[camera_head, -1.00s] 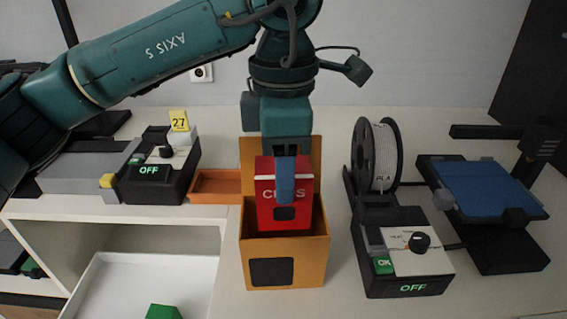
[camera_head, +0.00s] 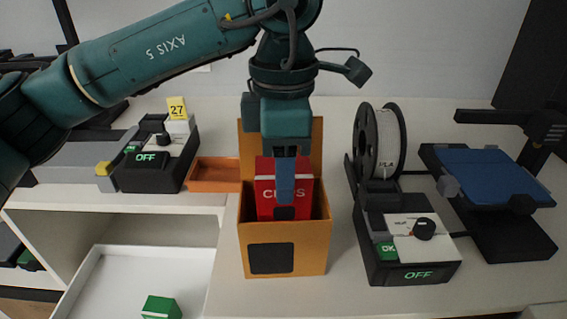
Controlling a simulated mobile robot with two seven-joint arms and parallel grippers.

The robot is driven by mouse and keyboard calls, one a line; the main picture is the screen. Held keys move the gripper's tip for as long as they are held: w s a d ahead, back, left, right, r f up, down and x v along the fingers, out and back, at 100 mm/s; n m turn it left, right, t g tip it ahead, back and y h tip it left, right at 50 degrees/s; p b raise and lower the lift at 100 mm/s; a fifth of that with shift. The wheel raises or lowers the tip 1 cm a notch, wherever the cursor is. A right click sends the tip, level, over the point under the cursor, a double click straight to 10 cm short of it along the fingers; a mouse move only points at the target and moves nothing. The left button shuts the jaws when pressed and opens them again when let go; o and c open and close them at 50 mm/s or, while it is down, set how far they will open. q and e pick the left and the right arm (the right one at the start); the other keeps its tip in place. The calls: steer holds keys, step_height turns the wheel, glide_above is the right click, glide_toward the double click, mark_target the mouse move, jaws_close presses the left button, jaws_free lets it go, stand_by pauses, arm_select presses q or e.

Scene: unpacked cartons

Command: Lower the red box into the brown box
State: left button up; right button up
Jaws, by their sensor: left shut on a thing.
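The red box (camera_head: 266,202) is upright, with its lower part inside the brown box and its upper part above the front rim. The open brown box (camera_head: 312,247) stands on the table, its back flap raised behind the red box and a dark square on its front. My left gripper (camera_head: 285,182) comes down from above and is shut on the red box's top part, one blue finger in front of it. The bottom of the red box is hidden by the brown box's front wall. My right gripper is not in view.
An orange tray (camera_head: 214,174) stands just left of the brown box. A spool holder (camera_head: 375,145) and a control unit (camera_head: 410,255) stand close on its right. A blue-bed printer (camera_head: 485,180) is farther right. A white bin (camera_head: 100,275) with a green block (camera_head: 161,307) is at lower left.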

arm_select(q)
steer(key=shift+f+b, duration=0.6)
steer(key=shift+f, duration=0.25)
steer(key=o, duration=1.1)
